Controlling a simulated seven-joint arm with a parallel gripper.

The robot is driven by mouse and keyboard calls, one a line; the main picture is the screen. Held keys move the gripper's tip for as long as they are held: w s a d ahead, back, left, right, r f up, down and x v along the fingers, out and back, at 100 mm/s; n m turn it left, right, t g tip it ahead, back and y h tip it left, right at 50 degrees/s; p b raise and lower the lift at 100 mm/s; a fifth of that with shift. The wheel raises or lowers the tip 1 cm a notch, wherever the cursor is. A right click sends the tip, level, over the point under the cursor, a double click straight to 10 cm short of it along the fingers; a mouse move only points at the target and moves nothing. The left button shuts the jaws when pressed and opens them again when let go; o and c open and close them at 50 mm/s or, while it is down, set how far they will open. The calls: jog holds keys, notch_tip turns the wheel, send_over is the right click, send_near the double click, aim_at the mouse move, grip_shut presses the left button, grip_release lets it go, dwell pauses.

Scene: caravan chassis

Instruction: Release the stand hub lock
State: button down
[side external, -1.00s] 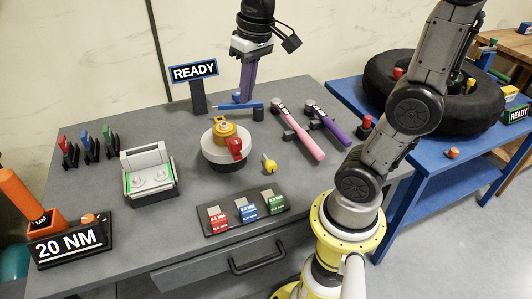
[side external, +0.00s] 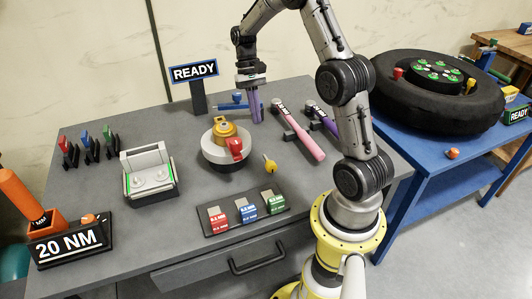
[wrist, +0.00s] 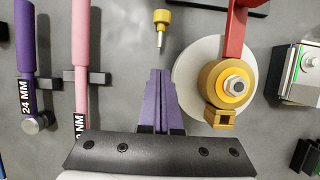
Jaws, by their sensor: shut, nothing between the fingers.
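The stand hub (side external: 226,134) is a yellow part with a nut, on a round white base (side external: 212,152) on the grey bench. A red lever (side external: 236,148) sticks out from its front right. In the wrist view the yellow hub (wrist: 224,92) is right of the fingers, and the red lever (wrist: 236,32) runs up to the top edge. My gripper (side external: 257,118) has purple fingers pointing down, shut and empty. It is behind and right of the hub, apart from it. In the wrist view the fingertips (wrist: 160,72) lie between the hub and the pink wrench.
A pink wrench (side external: 304,142) and a purple wrench (side external: 322,118) lie right of my gripper. A yellow-headed pin (side external: 269,164) is at the hub's front right. A blue tool (side external: 234,105) and a READY sign (side external: 194,72) stand behind. Colored blocks (side external: 248,207) lie in front.

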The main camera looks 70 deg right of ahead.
aim_at(270, 162)
dwell(0.3)
jog(key=x, duration=0.9)
jog(key=shift+s+f, duration=0.1)
jog(key=shift+s+a+f, duration=0.15)
jog(key=shift+s+a, duration=0.35)
jog(key=shift+s+a+f, duration=0.2)
jog(key=shift+s+a, duration=0.3)
jog(key=shift+a, duration=0.05)
jog(key=shift+s+a, duration=0.45)
jog(key=shift+s+a, duration=0.9)
